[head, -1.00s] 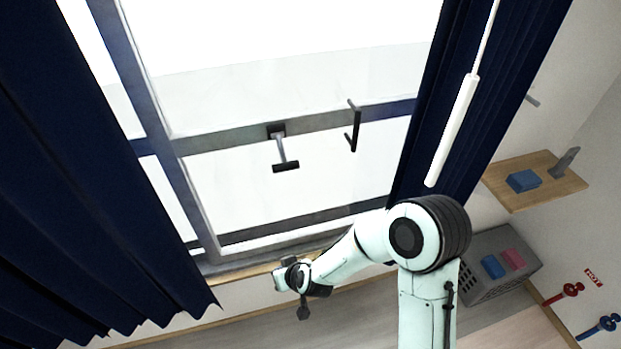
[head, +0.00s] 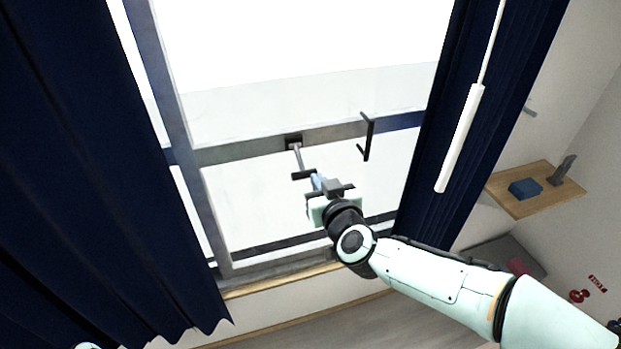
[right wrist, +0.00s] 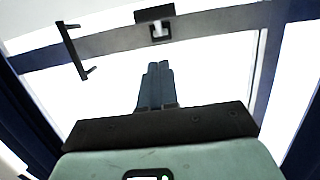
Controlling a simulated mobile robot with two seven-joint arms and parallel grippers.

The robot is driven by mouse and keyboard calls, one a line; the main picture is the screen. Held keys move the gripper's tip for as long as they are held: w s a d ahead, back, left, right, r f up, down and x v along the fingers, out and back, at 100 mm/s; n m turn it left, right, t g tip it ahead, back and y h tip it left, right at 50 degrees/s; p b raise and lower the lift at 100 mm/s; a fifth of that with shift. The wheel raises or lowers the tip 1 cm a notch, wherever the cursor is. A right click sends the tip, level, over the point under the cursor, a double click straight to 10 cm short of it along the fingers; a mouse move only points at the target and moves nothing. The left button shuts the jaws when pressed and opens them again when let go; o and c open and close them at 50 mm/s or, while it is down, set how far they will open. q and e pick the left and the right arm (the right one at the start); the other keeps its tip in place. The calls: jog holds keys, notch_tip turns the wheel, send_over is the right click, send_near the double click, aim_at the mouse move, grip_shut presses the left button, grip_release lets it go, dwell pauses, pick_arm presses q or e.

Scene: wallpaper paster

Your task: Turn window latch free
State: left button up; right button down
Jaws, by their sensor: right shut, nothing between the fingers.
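The window latch has a dark mount (head: 293,141) on the window's cross rail. A thin grey stem runs from it to a dark crossbar (head: 303,175), making a T-shaped handle. The latch also shows at the top of the right wrist view (right wrist: 155,14), ahead of the fingertips. My right gripper (head: 317,180) is just below the crossbar in the head view. Its blue-grey fingers (right wrist: 157,68) are together and empty. In the right wrist view a gap shows between fingertips and latch; the head view does not settle the distance. My left gripper is not in view.
A dark bar handle (head: 368,138) stands out from the rail, right of the latch. Dark blue curtains hang left (head: 90,170) and right (head: 440,130). A white rod (head: 460,138) hangs before the right curtain. A wooden shelf (head: 510,202) holds a blue block (head: 525,188).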

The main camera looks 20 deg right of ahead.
aim_at(305, 178)
jog(key=w+f, duration=0.1)
jog(key=w, duration=0.1)
jog(key=w+f, duration=0.1)
jog(key=w, duration=0.1)
jog(key=w+f+b, duration=0.1)
jog(key=w+f, duration=0.1)
jog(key=w, duration=0.1)
jog(key=shift+a+f, duration=0.1)
jog(key=shift+a, duration=0.05)
jog(key=shift+w+f, duration=0.1)
jog(key=shift+f, duration=0.05)
jog(key=f+t+b, duration=0.1)
jog(key=f+b, duration=0.1)
jog(key=b, duration=0.4)
jog(key=shift+w+f, duration=0.25)
jog(key=shift+w, duration=0.05)
jog(key=shift+r, duration=0.1)
